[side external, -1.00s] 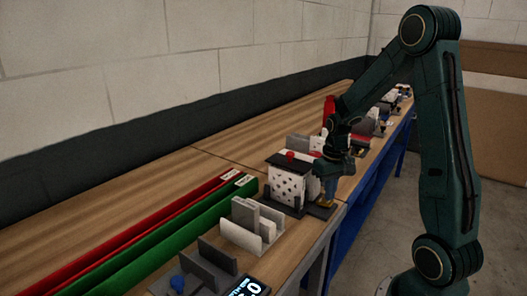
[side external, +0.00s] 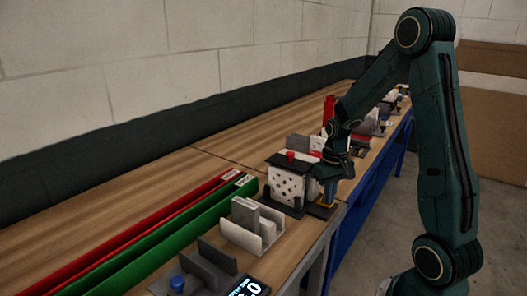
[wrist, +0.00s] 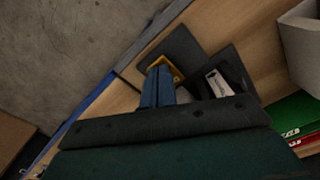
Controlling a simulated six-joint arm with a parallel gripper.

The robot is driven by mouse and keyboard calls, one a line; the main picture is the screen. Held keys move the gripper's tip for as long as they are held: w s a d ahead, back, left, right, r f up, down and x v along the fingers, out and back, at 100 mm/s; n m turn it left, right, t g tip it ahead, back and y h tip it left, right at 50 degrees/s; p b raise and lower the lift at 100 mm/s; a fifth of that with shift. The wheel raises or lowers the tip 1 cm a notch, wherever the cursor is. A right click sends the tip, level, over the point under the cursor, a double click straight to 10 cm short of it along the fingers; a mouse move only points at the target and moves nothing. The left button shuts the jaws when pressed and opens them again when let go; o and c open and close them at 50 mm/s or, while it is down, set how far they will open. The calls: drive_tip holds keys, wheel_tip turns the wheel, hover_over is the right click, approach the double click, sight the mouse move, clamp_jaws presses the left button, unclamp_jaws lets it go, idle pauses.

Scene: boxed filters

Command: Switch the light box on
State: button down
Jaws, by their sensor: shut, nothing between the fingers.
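The light box (side external: 288,186) stands near the bench's front edge in the side view, with a white face marked by dark spots and a black top. A small dark plate (side external: 322,211) with a yellow part lies beside it, under my gripper (side external: 326,196). In the wrist view, my gripper (wrist: 158,88) has its blue fingers shut and empty. Their tips are at the yellow part (wrist: 164,68) on the dark plate (wrist: 178,45). The fingers hide part of it, and I cannot tell whether they touch it or how the switch is set.
Red (side external: 150,228) and green (side external: 165,240) channels run along the bench at left. A white holder (side external: 250,228), grey uprights (side external: 208,258) and a display (side external: 247,287) stand in front. More items line the bench behind my gripper. Bare wood lies at the back left.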

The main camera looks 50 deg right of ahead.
idle(0.3)
drive_tip(key=shift+r, duration=3.4)
drive_tip(key=shift+a+r, duration=0.1)
drive_tip(key=s+a+r+n+t, duration=0.2)
drive_tip(key=s+a+r, duration=0.3)
drive_tip(key=a, duration=0.5)
drive_tip(key=s+a+r+n+t, duration=0.3)
drive_tip(key=s+a+r, duration=0.3)
drive_tip(key=a, duration=0.4)
drive_tip(key=shift+a+r+n+t, duration=0.15)
drive_tip(key=shift+r+n+t, duration=0.15)
drive_tip(key=shift+n, duration=0.2)
